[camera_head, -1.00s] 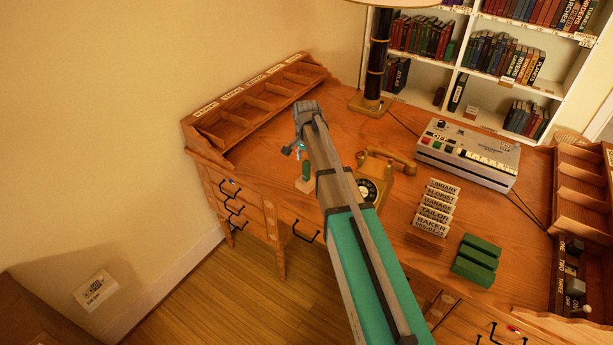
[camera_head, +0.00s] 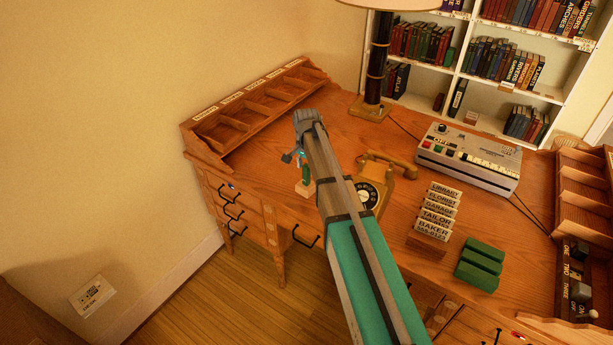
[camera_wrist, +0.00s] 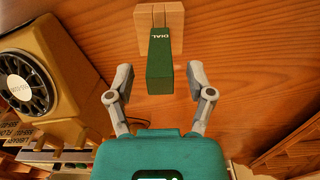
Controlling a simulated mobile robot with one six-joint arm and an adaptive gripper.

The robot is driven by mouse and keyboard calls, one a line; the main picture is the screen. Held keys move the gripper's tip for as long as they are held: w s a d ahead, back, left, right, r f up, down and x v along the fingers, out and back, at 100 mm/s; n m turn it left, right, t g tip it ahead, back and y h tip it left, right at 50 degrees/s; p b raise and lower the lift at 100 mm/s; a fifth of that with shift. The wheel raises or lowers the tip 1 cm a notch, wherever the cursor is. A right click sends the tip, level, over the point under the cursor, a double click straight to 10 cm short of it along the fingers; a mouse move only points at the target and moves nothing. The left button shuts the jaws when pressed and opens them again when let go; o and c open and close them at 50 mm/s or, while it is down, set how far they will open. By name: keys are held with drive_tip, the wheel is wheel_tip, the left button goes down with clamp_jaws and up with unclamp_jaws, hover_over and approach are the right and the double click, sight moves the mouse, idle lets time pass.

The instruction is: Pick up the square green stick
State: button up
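The square green stick (camera_wrist: 160,65), marked "DIAL", stands in a small light wooden block (camera_wrist: 175,18) in the wrist view. In the head view the green stick (camera_head: 306,173) shows below my gripper, partly hidden by it, with the wooden block (camera_head: 304,188) at its foot on the desk. My gripper (camera_wrist: 159,88) is open. Its two grey fingers are spread on either side of the stick's near end, with a gap visible on both sides. In the head view my gripper (camera_head: 295,155) is over the desk near its front edge.
A yellow rotary telephone (camera_wrist: 45,75) is close on the left in the wrist view; in the head view the telephone (camera_head: 385,180) is right of the gripper. Sign cards (camera_head: 437,210), a green rack (camera_head: 479,263) and a grey machine (camera_head: 468,158) stand farther right. A pigeonhole organizer (camera_head: 255,110) is at left.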

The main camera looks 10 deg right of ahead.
clamp_jaws()
drive_tip(key=shift+r, duration=0.2)
wheel_tip(320, 180, up, 2)
drive_tip(key=p, duration=0.2)
drive_tip(key=shift+r+p, duration=0.1)
drive_tip(key=shift+p, duration=0.2)
drive_tip(key=s+r+p, duration=1)
drive_tip(key=s, duration=0.4)
drive_tip(key=shift+r, duration=0.2)
